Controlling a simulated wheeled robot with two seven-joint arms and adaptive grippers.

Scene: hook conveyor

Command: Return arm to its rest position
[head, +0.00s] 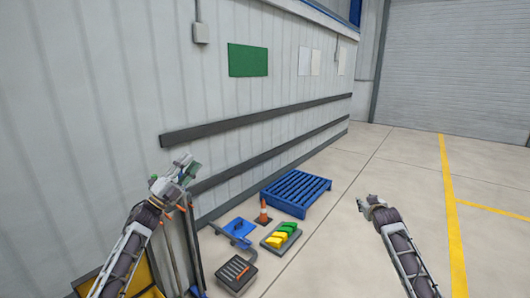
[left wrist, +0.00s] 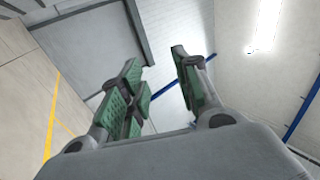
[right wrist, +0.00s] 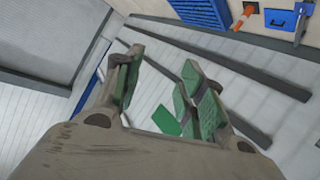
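My left gripper (head: 182,167) is raised at the left of the head view, in front of the grey wall. In the left wrist view (left wrist: 158,85) its green-padded fingers stand apart with nothing between them. My right gripper (head: 366,204) is at the right of the head view, above the open floor. In the right wrist view (right wrist: 160,88) its green-padded fingers are also apart and empty. Neither gripper touches anything that I can see. No hook or conveyor can be made out.
A blue pallet (head: 296,190), an orange cone (head: 263,213), a blue dustpan-like item (head: 238,228), a tray with yellow and green pieces (head: 281,237) and a dark box (head: 236,273) stand along the wall. Upright poles (head: 193,240) are near my left arm. Floor at right is clear.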

